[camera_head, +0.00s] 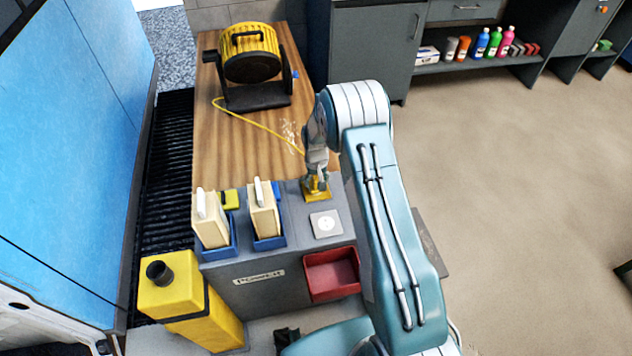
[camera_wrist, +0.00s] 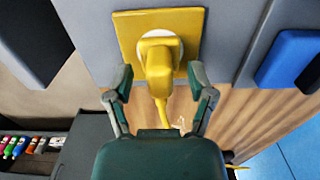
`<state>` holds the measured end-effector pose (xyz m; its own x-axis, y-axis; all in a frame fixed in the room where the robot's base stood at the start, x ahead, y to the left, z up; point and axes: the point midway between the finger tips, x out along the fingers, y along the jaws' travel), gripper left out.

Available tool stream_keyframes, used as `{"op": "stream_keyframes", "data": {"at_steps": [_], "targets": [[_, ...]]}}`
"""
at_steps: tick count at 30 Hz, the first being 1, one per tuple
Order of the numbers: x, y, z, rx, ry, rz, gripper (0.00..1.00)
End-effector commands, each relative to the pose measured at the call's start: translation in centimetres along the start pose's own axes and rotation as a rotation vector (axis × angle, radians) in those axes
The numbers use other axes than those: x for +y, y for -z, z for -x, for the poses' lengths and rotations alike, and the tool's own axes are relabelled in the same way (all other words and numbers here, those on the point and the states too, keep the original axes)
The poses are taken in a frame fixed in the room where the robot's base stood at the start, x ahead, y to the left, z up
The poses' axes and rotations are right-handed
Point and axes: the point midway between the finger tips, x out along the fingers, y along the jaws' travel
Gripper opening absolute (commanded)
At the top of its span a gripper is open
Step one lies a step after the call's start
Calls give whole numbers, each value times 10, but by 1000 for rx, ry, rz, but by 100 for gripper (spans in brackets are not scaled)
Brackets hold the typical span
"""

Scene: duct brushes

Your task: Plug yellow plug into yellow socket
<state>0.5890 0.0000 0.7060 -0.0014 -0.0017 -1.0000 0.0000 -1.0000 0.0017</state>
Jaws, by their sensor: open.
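The yellow plug (camera_wrist: 158,55) sits at the round white face of the yellow socket (camera_wrist: 125,27) in the wrist view, and it looks seated there. Its yellow cord (camera_wrist: 162,112) runs from the plug's near end. My gripper (camera_wrist: 160,88) is open, one finger on each side of the plug, with gaps showing between fingers and plug. In the head view my gripper (camera_head: 316,180) is directly over the yellow socket (camera_head: 320,197) on the grey counter section. The plug is mostly hidden there by my gripper.
A yellow cable reel (camera_head: 252,55) stands on the wooden counter (camera_head: 235,150), its cord trailing towards my gripper. A white socket (camera_head: 326,224) is in front of the yellow one. Blue holders (camera_head: 268,241) with cream upright pieces stand left, and a red bin (camera_head: 332,275) is below.

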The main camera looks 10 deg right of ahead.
Motion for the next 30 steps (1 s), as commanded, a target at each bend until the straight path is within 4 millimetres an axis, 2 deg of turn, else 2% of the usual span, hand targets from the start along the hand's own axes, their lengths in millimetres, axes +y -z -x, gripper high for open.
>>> {"op": "stream_keyframes", "data": {"at_steps": [9,15,21,30], "targets": [[0,1,64,4,0,0,70],[-1,1,98,1,-1,0,70],[-1,1,111,-1,-1,0,70],[-1,1,111,-2,-1,0,70]]}}
